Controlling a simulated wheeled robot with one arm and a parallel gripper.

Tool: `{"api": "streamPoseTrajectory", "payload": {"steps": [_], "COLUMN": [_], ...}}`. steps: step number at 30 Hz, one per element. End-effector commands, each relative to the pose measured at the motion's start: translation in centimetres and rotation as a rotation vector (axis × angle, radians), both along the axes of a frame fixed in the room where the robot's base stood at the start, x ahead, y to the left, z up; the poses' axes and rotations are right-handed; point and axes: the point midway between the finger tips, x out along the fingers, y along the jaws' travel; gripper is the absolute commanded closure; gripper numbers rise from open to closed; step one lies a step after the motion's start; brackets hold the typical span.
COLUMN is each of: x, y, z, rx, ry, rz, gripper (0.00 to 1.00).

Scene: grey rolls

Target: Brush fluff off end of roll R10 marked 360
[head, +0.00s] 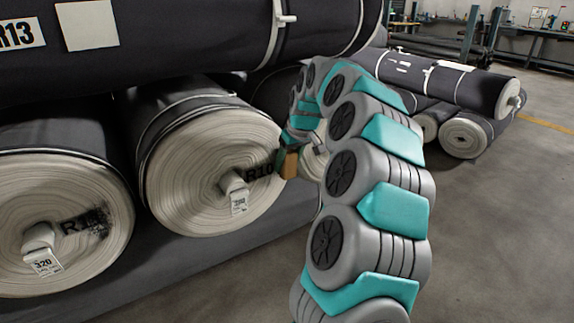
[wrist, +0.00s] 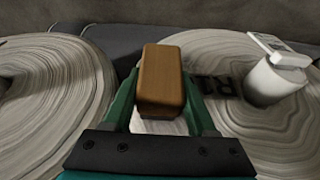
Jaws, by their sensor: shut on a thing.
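Roll R10 (head: 200,165) lies in the middle of the head view, its pale ringed end facing out. Black R10 lettering shows at the right of that end, and a small tag (head: 239,204) hangs from its core; its number is too small to read surely. I see no clear fluff on the visible end. My gripper (head: 287,158) is at the right edge of this end, shut on a brown wooden block (wrist: 161,70), apparently the brush. Its bristles are hidden. In the wrist view the end with dark lettering (wrist: 235,120) lies to the right, beyond the block.
A left roll (head: 60,190) has a tag reading 320 and a dark smudge over its lettering. Roll R13 (head: 180,40) lies above. More rolls (head: 465,135) are stacked at the right. Grey floor is open at the lower right.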

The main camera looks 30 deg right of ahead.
Motion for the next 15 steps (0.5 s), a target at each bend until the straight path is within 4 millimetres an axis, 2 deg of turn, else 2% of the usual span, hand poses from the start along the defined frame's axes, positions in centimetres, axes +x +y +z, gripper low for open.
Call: {"api": "streamPoseTrajectory", "payload": {"steps": [5,15], "x": [0.0,0.0], "y": [0.8,3.5], "z": [-0.1,-0.1], "rx": [0.001,-0.001], "ry": [0.001,0.002], "rz": [0.001,0.002], "gripper": [0.87,0.87]}}
